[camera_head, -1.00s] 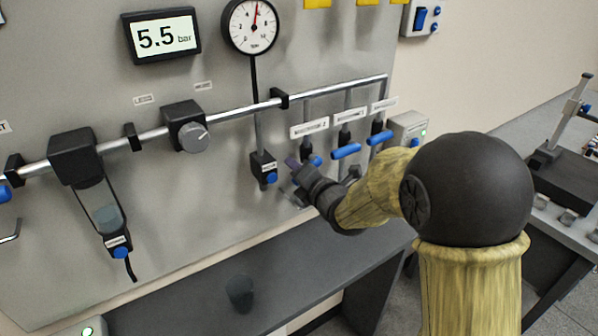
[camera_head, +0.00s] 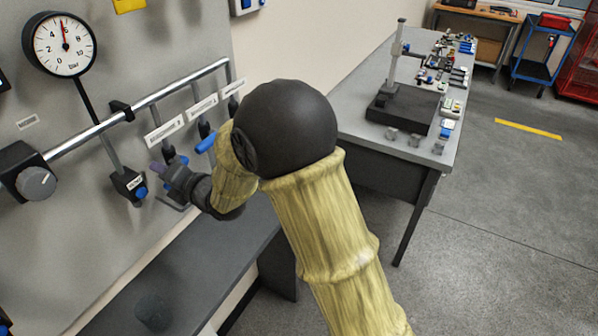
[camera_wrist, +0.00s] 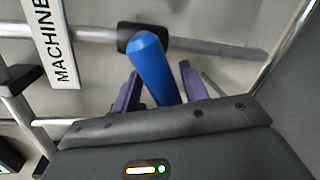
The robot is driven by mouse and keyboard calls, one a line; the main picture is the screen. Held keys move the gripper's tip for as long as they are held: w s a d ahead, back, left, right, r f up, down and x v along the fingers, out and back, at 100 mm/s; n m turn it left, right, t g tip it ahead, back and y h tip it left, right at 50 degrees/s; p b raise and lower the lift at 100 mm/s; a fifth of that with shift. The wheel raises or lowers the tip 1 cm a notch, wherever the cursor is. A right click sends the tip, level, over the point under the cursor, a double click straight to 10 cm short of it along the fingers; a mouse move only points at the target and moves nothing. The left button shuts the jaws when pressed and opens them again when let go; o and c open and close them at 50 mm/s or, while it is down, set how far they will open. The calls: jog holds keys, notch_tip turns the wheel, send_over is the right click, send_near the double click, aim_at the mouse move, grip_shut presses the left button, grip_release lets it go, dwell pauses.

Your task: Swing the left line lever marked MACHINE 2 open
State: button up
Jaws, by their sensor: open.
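The blue lever (camera_wrist: 152,66) sits on its black valve body on a grey vertical pipe. In the wrist view it reaches between the two purple fingers of my gripper (camera_wrist: 158,88), which are apart on either side of it. The label beside it (camera_wrist: 55,40) reads MACHINE; its number is cut off. In the head view my gripper (camera_head: 160,168) is at the leftmost of three line levers, below its white label (camera_head: 164,132). That lever is mostly hidden by my gripper there. I cannot tell whether the fingers touch the lever.
Another blue lever (camera_head: 206,143) is close to the right of my gripper. A black valve with a blue part (camera_head: 129,186) hangs close to the left. A silver pipe (camera_head: 150,100) runs above. A dark bench (camera_head: 190,262) lies below, with a dark cup (camera_head: 153,312) on it.

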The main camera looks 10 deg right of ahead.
jog(key=shift+s+a+r+m+g+y+p, duration=0.15)
jog(key=shift+r+m+p, duration=0.25)
jog(key=shift+p, duration=1.2)
jog(key=shift+d+r+m+g+y+p, duration=0.15)
jog(key=shift+m+p, duration=0.45)
jog(key=shift+p, duration=1)
jog(key=shift+s+a+r+m+g+p, duration=0.15)
jog(key=shift+r+m+p, duration=0.3)
jog(key=shift+p, duration=1.15)
jog(key=shift+w+m+p, duration=0.1)
jog(key=shift+m+p, duration=0.15)
jog(key=shift+p, duration=0.4)
jog(key=b+v, duration=1.3)
jog(key=v, duration=0.4)
jog(key=d+f+m+g+h+p, duration=0.1)
jog(key=d+m+h+p, duration=0.7)
jog(key=d+m, duration=0.8)
jog(key=shift+d+f+m+g+h+p, duration=0.35)
jog(key=shift+m+g+h, duration=0.3)
jog(key=shift+h, duration=0.55)
